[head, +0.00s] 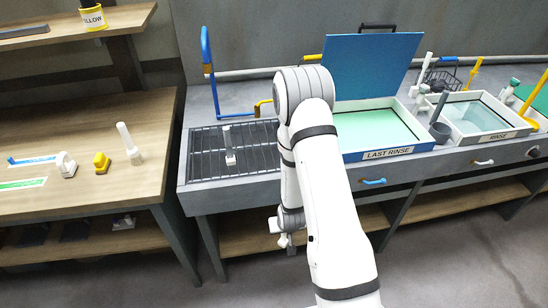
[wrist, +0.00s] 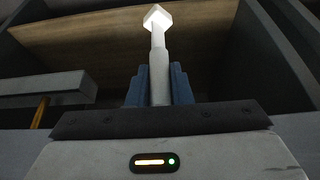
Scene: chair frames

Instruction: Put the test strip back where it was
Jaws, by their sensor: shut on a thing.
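My gripper (wrist: 159,80) is shut on a white stick (wrist: 159,58) with a pale square head. The stick stands between the two blue-grey fingers and its head points away from the wrist. I cannot tell whether it is the test strip. In the head view my gripper (head: 287,242) hangs low in front of the sink counter, mostly hidden by my arm. No other thing in view can be clearly told as the test strip.
A white upright tool (head: 129,144) and a yellow piece (head: 102,163) stand on the wooden table (head: 95,205). Open shelves lie below the counter.

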